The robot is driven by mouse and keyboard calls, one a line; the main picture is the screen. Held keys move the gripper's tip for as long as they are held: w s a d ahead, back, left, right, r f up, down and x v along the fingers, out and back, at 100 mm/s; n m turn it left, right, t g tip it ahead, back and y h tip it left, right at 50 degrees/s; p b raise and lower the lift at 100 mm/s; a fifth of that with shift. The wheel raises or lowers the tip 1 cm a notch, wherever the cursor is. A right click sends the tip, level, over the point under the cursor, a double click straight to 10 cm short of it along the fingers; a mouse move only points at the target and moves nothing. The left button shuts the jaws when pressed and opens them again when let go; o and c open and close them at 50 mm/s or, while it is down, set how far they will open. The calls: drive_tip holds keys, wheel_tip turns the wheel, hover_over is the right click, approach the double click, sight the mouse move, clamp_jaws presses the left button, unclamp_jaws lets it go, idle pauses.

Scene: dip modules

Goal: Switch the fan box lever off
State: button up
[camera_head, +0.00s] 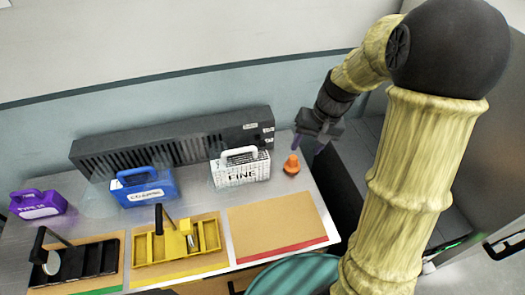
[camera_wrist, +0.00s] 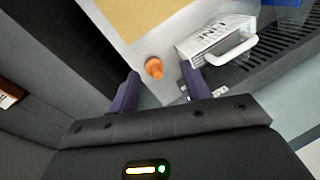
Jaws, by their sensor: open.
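The long dark grey slatted box (camera_head: 165,145), which looks like the fan box, stands along the back of the table. Small white labels are on its right end; I cannot make out a lever. In the wrist view its slats (camera_wrist: 262,58) show at the right. My gripper (camera_head: 307,147) is open and empty, just beyond the box's right end, above the table's back right corner. In the wrist view my gripper's purple fingers (camera_wrist: 160,77) are apart, with the right finger overlapping the area near the box's labelled end.
An orange cone-like object (camera_head: 291,165) stands near my gripper; it also shows between the fingers in the wrist view (camera_wrist: 154,68). Yellow (camera_head: 178,243) and black trays (camera_head: 88,262) lie nearer.

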sight(263, 145)
drive_tip(key=w+f+y+b, duration=0.2)
drive_tip(key=w+y+b, duration=0.2)
drive_tip(key=w, duration=0.8)
drive_tip(key=shift+w+d+f+n+y, duration=0.15)
drive_tip(key=shift+w+d+n+y, duration=0.25)
drive_tip(key=shift+y, duration=0.7)
drive_tip(key=shift+f, duration=0.15)
drive_tip(key=p+x, duration=0.2)
drive_tip(key=x, duration=1.5)
drive_tip(key=shift+f+p, duration=0.1)
drive_tip(key=shift+p, duration=0.25)
clamp_jaws()
